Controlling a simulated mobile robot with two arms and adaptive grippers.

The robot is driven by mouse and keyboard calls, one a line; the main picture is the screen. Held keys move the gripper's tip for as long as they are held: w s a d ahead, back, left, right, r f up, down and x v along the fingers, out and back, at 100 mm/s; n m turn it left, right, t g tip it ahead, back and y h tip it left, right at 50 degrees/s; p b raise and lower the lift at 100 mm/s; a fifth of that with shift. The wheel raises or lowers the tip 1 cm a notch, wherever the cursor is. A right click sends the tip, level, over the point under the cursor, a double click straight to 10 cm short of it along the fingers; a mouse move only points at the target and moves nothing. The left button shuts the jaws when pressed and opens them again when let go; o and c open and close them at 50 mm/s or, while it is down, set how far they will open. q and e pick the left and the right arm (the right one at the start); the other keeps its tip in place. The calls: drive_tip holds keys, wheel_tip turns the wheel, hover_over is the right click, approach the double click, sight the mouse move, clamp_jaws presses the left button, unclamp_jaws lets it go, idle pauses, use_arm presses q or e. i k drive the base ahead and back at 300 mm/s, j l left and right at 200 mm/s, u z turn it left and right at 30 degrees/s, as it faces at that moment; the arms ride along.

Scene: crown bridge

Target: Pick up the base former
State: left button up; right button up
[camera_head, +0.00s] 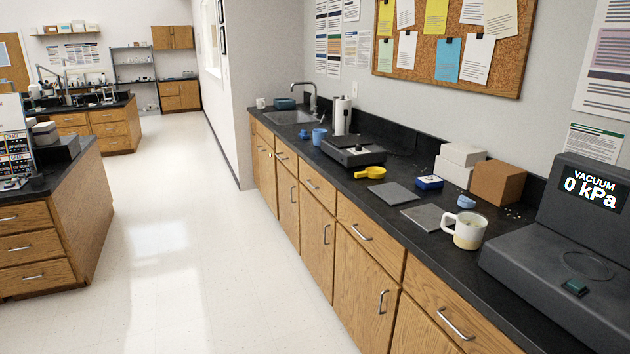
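No part labelled as the base former shows, and I cannot tell for sure which item it is. Small candidates lie on the black counter: a light-blue rounded piece (466,202) behind a mug, a blue block with a pale top (429,182), and a yellow scoop-like piece (371,173) with a round end. A blue cup (319,137) stands farther back near the sink. Neither my left nor my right gripper is in view.
The counter (395,174) runs along the right wall. A mug (465,230) stands near its front edge by the vacuum machine (590,210). Grey mats (391,193), a brown box (498,182) and white boxes (458,168) lie nearby. The floor aisle (190,240) is clear.

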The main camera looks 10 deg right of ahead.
sight(433, 182)
drive_tip(key=i+z, duration=0.4)
drive_tip(key=i+j+z, duration=0.25)
drive_tip(key=z, duration=0.15)
drive_tip(key=i+j+z, duration=0.65)
drive_tip(key=z, duration=0.15)
